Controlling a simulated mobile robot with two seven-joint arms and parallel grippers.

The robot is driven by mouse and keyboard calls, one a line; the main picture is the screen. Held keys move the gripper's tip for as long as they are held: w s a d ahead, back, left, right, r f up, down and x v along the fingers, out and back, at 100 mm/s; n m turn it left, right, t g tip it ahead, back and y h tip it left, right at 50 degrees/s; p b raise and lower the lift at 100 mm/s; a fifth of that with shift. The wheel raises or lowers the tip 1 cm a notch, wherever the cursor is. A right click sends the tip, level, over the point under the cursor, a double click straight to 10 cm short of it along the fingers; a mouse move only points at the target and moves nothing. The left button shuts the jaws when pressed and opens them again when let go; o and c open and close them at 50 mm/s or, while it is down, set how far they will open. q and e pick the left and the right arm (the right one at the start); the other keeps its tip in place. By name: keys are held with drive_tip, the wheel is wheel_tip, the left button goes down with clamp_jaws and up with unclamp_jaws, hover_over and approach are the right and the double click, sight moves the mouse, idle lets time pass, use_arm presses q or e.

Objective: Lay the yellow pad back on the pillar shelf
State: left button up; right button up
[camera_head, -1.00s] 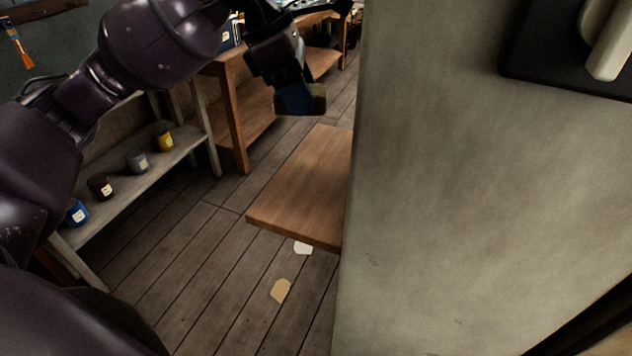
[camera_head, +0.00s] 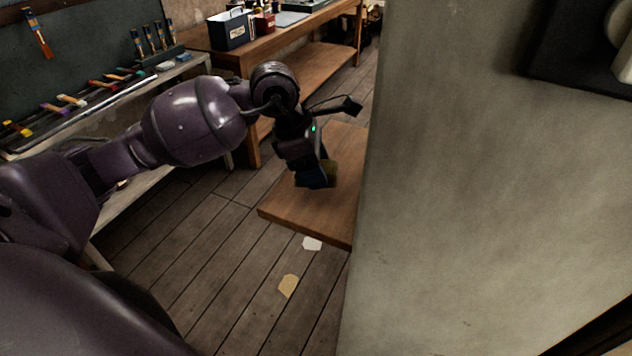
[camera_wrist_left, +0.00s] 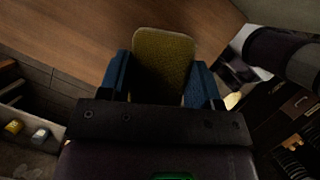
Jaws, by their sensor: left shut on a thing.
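My left gripper (camera_head: 318,178) is over the wooden pillar shelf (camera_head: 285,212), which juts from the left side of the grey pillar (camera_head: 480,190). The gripper is shut on the yellow pad (camera_head: 331,172), of which only a dark yellow edge shows in the head view. In the left wrist view the yellow pad (camera_wrist_left: 162,62) stands out between the two blue fingers, with the shelf's brown wood (camera_wrist_left: 70,35) beyond it. I cannot tell whether the pad touches the shelf. My right gripper is in neither view.
A white scrap (camera_head: 312,243) and a tan scrap (camera_head: 288,285) lie on the plank floor below the shelf. A workbench (camera_head: 290,35) and a tool-covered rack (camera_head: 100,95) stand behind on the left. The pillar blocks the right side.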

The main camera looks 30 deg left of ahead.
use_arm(q)
wheel_tip(320, 180, down, 4)
drive_tip(key=shift+f, duration=0.1)
drive_tip(key=o, duration=0.8)
drive_tip(key=v, duration=1.2)
drive_tip(key=shift+s, duration=0.15)
